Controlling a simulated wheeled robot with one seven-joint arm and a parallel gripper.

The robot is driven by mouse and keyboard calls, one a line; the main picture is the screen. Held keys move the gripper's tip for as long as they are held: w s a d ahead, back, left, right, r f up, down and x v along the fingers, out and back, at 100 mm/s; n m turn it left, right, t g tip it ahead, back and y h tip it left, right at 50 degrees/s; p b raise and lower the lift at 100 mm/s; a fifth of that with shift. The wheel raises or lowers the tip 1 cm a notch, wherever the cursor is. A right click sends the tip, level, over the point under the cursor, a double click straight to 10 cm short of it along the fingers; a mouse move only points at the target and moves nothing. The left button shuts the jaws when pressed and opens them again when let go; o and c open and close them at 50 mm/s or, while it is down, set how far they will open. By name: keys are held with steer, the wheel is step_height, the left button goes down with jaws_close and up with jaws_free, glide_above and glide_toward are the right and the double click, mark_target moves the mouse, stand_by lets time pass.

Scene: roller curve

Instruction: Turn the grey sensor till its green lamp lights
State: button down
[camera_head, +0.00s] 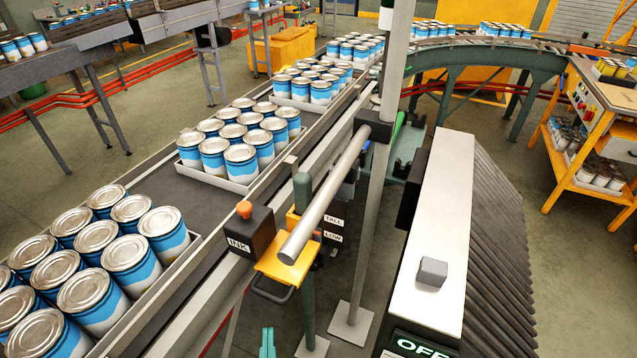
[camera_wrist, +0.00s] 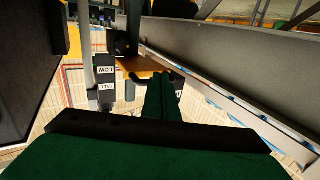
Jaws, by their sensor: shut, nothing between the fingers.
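A long grey tube (camera_head: 326,195) slopes down from a black clamp (camera_head: 374,128) on an upright pole. It looks like the grey sensor, though I cannot be certain. A green strip (camera_head: 398,126) shows beside the clamp; I cannot tell whether it is a lamp or lit. My gripper (camera_head: 267,343) shows as green fingertips at the bottom edge of the head view, well below the tube and apart from it. In the wrist view my gripper (camera_wrist: 164,95) is shut and empty, below the yellow bracket (camera_wrist: 146,66).
A black INK box (camera_head: 250,232) with an orange knob stands beside the conveyor. TALL and LOW labels (camera_head: 333,229) sit under the tube. Trays of blue cans (camera_head: 190,165) line the conveyor. A white-topped machine (camera_head: 445,205) with a green OFF display (camera_head: 420,346) stands right.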

steer(key=w+a+r+n+t+y, duration=0.1)
steer(key=w+a+r+t+y, duration=0.1)
steer(key=w+a+r, duration=0.9)
steer(key=w+d+r+m+h, duration=0.1)
steer(key=w+r+m+h, duration=0.1)
steer(key=r+m, duration=0.1)
steer(key=w+d+r+m+t+h, duration=0.1)
steer(key=w+r+m+h, duration=0.1)
steer(key=r+m+h, duration=0.1)
steer(key=w+d+r+m+h, duration=0.1)
steer(key=w+r+m+h, duration=0.1)
steer(key=r+m, duration=0.2)
steer(key=shift+d+r+t+h, duration=0.1)
steer(key=shift+r+t+h, duration=0.2)
steer(key=shift+r, duration=0.35)
steer(key=w+d+r+m+g+h, duration=0.1)
steer(key=w+d+m+g+h, duration=0.2)
steer(key=d+m, duration=0.5)
steer(key=w+d+m+g+h, duration=0.4)
steer(key=w+d+m+h, duration=0.1)
steer(key=d+m, duration=0.4)
steer(key=shift+w+r+m+h, duration=0.35)
steer(key=shift+m+h, duration=0.25)
steer(key=shift+m, duration=0.3)
steer(key=shift+g, duration=0.3)
